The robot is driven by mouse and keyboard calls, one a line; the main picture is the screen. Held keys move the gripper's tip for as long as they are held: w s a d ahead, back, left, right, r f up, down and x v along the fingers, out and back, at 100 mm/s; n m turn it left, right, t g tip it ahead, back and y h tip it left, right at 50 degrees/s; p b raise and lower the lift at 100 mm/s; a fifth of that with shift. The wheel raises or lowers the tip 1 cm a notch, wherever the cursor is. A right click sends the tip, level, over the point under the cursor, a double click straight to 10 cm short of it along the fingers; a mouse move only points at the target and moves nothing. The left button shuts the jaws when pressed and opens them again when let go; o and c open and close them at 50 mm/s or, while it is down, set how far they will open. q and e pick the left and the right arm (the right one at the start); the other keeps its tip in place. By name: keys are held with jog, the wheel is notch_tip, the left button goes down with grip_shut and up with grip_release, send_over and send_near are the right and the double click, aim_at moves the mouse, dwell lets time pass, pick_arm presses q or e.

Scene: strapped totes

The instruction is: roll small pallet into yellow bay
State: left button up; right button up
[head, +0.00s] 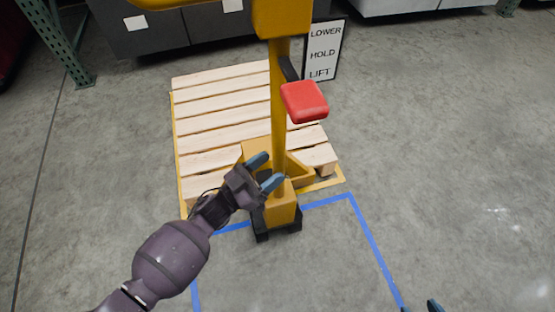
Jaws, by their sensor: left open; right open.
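A small pallet (205,128) of pale wooden slats lies inside or over the yellow bay outline (176,150), whose line shows along its left and front edges. A yellow pallet jack (283,215) stands upright at the pallet's front edge. Its forks are hidden, so I cannot tell how far under they reach. A red lever pad (304,101) sticks out from its mast. My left gripper (265,172) is open and empty, in front of the mast's lower part in the picture; contact is unclear. My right gripper (421,306) is open at the bottom edge, mostly cut off.
A sign (325,50) reading LOWER, HOLD, LIFT is behind the mast. A blue floor outline (367,230) lies in front, with the jack's base at its far edge. Grey bins (155,40) and a green rack post (57,42) stand behind. The floor at right is clear.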

pick_arm(q)
jog(key=v, duration=0.7)
pick_arm(e)
jog(key=shift+s+d+f, duration=0.15)
jog(key=shift+s+f, duration=0.1)
jog(key=shift+s, duration=0.05)
pick_arm(q)
jog(key=shift+s+a+f, duration=0.1)
jog(key=shift+s+a, duration=0.05)
pick_arm(e)
jog(key=shift+r, duration=0.1)
